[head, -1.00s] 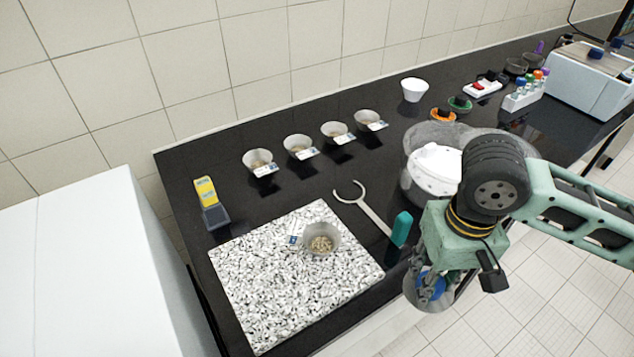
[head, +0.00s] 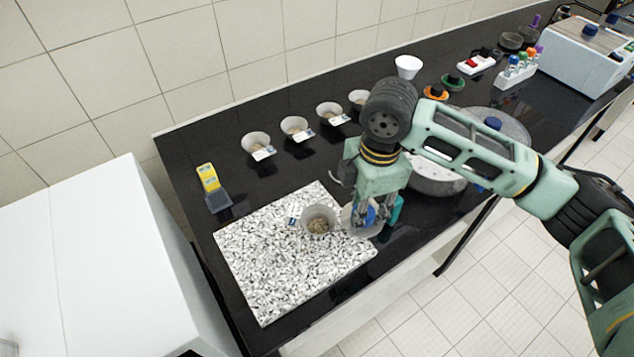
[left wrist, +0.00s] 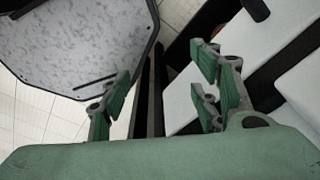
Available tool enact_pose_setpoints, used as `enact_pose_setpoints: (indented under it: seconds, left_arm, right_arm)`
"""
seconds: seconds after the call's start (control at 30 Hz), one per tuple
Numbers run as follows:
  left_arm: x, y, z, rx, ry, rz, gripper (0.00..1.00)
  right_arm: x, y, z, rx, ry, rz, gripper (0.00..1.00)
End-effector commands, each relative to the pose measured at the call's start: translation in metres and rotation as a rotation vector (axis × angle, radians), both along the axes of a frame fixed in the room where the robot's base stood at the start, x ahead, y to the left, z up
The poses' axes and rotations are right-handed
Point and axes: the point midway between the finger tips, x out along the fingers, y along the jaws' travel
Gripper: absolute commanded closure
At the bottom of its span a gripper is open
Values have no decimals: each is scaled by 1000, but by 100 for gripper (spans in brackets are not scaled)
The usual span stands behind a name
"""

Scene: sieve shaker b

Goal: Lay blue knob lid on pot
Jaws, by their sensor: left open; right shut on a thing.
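In the head view my right gripper (head: 375,212) is shut on the blue knob (head: 369,214) of a round, pale, see-through lid (head: 358,228). It holds the lid beside the right edge of the speckled board, just right of the pot; the gap between lid and pot is too small to judge. The pot (head: 320,220) is a small grey cup with beige grains in it, standing open on the board. My left gripper (left wrist: 165,98) shows only in the left wrist view, with its green fingers spread and nothing between them.
The speckled board (head: 280,285) lies at the counter's front left. Several small bowls with tags (head: 257,146) line the back. A yellow and grey device (head: 210,188) stands left. A large round vessel (head: 435,180) is partly behind my arm.

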Motion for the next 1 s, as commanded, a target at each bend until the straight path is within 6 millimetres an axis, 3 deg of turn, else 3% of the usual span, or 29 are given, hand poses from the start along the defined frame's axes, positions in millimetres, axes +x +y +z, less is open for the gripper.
enact_pose_setpoints:
  seconds: [0.7, 1.0]
  left_arm:
    - [-14, 1, 47, 2, 22, 1, 44]
    - [-14, 1, 52, 1, 21, 1, 44]
  right_arm:
    - [32, 79, 8, -23, -26, 1363, 92]
    - [35, 92, 7, -30, -24, 1612, 92]
